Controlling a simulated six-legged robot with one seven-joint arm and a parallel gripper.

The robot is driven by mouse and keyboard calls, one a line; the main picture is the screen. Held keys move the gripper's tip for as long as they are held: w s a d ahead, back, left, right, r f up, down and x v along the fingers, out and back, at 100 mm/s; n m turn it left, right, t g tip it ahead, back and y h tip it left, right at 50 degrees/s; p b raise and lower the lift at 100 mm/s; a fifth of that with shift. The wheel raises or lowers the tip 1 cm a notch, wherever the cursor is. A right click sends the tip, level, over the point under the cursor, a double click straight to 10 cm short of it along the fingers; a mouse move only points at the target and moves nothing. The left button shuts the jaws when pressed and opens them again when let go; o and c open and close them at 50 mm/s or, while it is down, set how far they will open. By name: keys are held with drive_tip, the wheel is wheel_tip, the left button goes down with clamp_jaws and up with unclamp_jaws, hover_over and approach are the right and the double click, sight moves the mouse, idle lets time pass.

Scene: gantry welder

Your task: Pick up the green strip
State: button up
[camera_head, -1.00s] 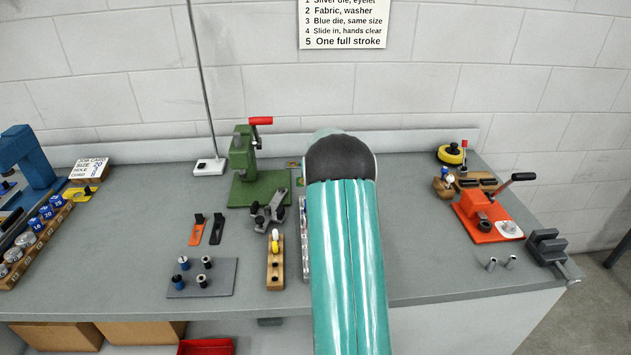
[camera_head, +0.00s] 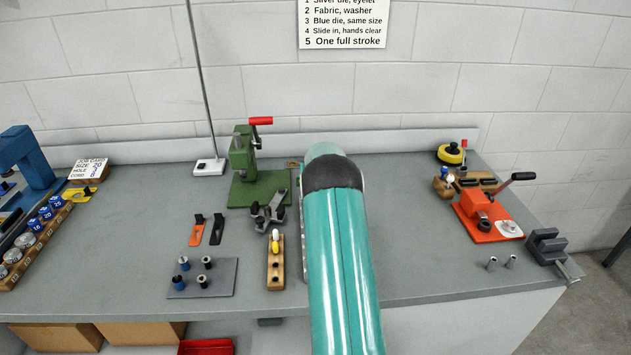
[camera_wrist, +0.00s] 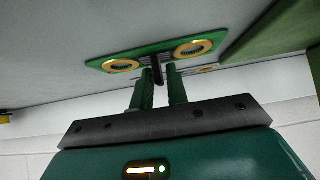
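The green strip (camera_wrist: 145,56) with two gold-rimmed eyelets shows in the wrist view, lying on the grey bench top. A dark upright tab (camera_wrist: 157,70) stands at its middle. My gripper (camera_wrist: 158,74) is at the strip, its two green fingers on either side of the tab. The fingers are apart, with narrow gaps seeming to remain beside the tab. In the head view my arm hides my gripper and most of the area around it, and I cannot make out the strip there.
A green press (camera_head: 245,170) with a red handle stands left of my arm. A dark metal clamp-like part (camera_head: 268,212) and a wooden block with pegs (camera_head: 276,262) are close to the arm's left. An orange press (camera_head: 485,215) stands at right. Bench between arm and orange press is clear.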

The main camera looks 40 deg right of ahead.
clamp_jaws()
drive_tip(key=shift+r, duration=0.1)
